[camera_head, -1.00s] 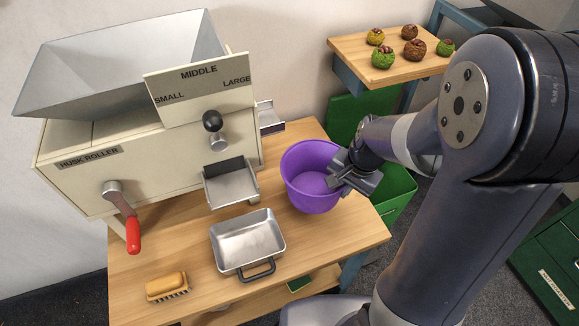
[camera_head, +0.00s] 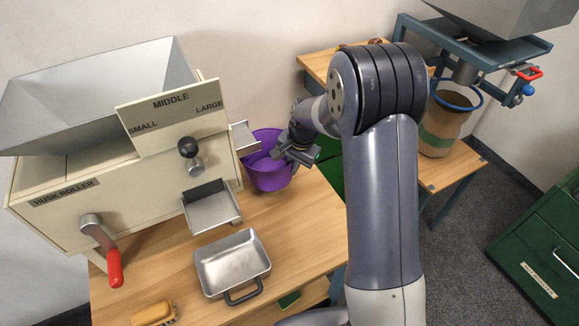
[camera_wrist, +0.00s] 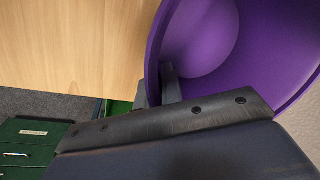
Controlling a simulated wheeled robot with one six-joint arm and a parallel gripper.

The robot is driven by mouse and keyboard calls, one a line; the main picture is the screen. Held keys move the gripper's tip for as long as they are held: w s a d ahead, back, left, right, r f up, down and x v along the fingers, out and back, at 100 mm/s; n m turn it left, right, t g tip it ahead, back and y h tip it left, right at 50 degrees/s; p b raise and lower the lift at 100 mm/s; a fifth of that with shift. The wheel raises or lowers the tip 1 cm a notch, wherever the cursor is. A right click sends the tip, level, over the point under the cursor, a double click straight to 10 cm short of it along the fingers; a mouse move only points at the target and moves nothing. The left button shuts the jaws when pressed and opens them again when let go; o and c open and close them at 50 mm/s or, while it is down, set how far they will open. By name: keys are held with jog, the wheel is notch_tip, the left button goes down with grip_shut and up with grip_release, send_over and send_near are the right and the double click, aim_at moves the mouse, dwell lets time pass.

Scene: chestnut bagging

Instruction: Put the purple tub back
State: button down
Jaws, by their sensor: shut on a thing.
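The purple tub (camera_head: 266,176) is at the back right of the wooden table, beside the husk roller's right side. It looks empty inside. My gripper (camera_head: 294,158) is shut on the tub's right rim. In the wrist view the tub (camera_wrist: 215,45) fills the upper right, with one finger showing inside its wall. I cannot tell whether the tub's base touches the table.
The husk roller (camera_head: 75,185) stands on the left, its upper right spout (camera_head: 243,138) close to the tub. A metal pan (camera_head: 232,262) and a brush (camera_head: 153,313) lie in front. Bare table (camera_head: 300,225) lies right of the pan. A second table (camera_head: 445,170) holds a brown container (camera_head: 444,125).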

jog(key=shift+w+a, duration=0.3)
jog(key=shift+w, duration=0.5)
jog(key=shift+w+f, duration=0.1)
jog(key=shift+f, duration=1.8)
jog(key=c, duration=1.6)
grip_release()
jog(key=shift+o, duration=0.2)
jog(key=shift+r+p, duration=0.35)
jog(key=shift+r, duration=0.25)
jog(key=r, duration=0.3)
jog(key=s+d+r, duration=0.1)
jog(key=r, duration=0.3)
jog(key=d+r, duration=0.1)
jog(key=r, duration=0.3)
jog(key=shift+s+b, duration=0.2)
jog(key=shift+b, duration=0.1)
